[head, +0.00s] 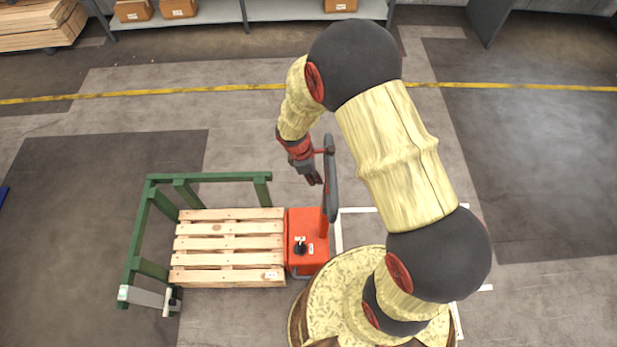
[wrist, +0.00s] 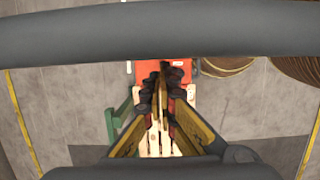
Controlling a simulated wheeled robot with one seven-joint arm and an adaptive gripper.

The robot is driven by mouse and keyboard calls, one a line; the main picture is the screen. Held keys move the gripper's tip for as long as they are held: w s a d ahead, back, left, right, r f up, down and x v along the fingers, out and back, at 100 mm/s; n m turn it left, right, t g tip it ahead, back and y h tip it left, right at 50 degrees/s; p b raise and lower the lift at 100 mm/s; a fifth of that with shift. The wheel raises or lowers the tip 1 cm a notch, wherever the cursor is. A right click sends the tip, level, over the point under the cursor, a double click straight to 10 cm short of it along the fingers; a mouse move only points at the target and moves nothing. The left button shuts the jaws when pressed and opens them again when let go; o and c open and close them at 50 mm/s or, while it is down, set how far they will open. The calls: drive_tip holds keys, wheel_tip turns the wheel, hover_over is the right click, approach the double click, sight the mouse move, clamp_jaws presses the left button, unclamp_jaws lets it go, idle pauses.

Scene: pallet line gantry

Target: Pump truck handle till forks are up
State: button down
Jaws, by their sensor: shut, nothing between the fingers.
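The pallet truck has an orange body (head: 308,225) with a black knob on top. Its dark grey handle (head: 331,190) stands up from the body's right side and shows from above as a long narrow shape. A wooden pallet (head: 228,229) sits left of the body and hides the forks, so their height cannot be told. My gripper (head: 316,180) is shut and empty, just left of the handle; contact cannot be told. In the wrist view my gripper (wrist: 165,78) points at the orange body (wrist: 148,72), and the dark handle bar (wrist: 160,36) crosses the top.
A green frame (head: 140,235) surrounds the pallet's back and left sides, with a grey bracket (head: 145,297) at its front left corner. Shelves with cardboard boxes (head: 178,8) and stacked timber (head: 38,28) stand at the back. The floor beyond the yellow line is mostly clear.

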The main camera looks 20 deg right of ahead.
drive_tip(key=shift+s+d, duration=0.1)
idle(0.3)
drive_tip(key=s+d+f+p, duration=0.1)
drive_tip(key=s+d+f, duration=0.1)
drive_tip(key=d, duration=0.8)
drive_tip(key=s+d+f+p, duration=0.1)
drive_tip(key=s+d, duration=0.3)
drive_tip(key=d, duration=0.6)
drive_tip(key=s+d+f+y+p, duration=0.1)
drive_tip(key=s+d+f+p, duration=0.1)
drive_tip(key=d, duration=0.8)
wheel_tip(320, 180, down, 2)
drive_tip(key=shift+s+d+f, duration=0.1)
drive_tip(key=shift+s+d, duration=0.15)
drive_tip(key=shift+s, duration=0.65)
